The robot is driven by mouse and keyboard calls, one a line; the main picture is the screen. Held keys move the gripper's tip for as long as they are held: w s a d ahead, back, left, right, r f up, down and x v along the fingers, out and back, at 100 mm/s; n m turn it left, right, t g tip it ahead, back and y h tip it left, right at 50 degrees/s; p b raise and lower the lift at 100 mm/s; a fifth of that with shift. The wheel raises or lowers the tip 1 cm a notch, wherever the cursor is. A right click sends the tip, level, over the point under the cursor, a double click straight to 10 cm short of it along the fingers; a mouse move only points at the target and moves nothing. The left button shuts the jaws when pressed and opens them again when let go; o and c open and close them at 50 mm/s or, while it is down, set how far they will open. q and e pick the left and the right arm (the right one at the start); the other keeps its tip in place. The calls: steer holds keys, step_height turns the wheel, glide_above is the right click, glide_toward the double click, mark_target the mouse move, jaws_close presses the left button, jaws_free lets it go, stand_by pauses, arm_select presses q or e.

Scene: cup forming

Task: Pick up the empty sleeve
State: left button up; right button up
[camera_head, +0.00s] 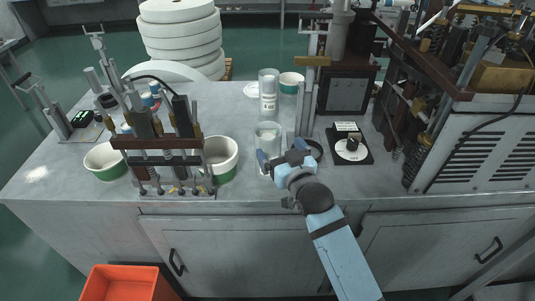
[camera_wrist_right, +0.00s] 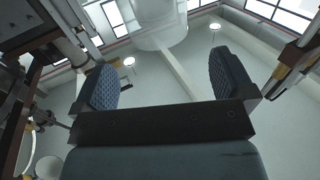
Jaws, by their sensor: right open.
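The empty sleeve (camera_head: 267,133), a clear upright cylinder, stands on the grey worktop near the middle of the head view. My right gripper (camera_head: 279,160) is open at its near side, low down. One blue finger overlaps the sleeve's left part in the picture and the other is to its right; I cannot tell whether they touch it. In the right wrist view the two open fingers (camera_wrist_right: 166,82) show with a pale, see-through round shape, probably the sleeve (camera_wrist_right: 158,22), beyond and between them. My left gripper is not in view.
A second clear sleeve (camera_head: 268,80) holding something white stands behind. White-and-green cups (camera_head: 222,158) and a rod fixture (camera_head: 158,143) are to the left. A black scale (camera_head: 350,157) and machinery (camera_head: 467,150) are to the right. An orange crate (camera_head: 120,284) sits below in front.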

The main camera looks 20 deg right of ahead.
mark_target(273, 141)
steer(key=w, duration=0.2)
steer(key=w+p, duration=0.1)
steer(key=w, duration=0.5)
steer(key=shift+a+f+p, duration=0.3)
steer(key=shift+a+f, duration=0.05)
steer(key=shift+a, duration=0.05)
steer(key=c, duration=0.9)
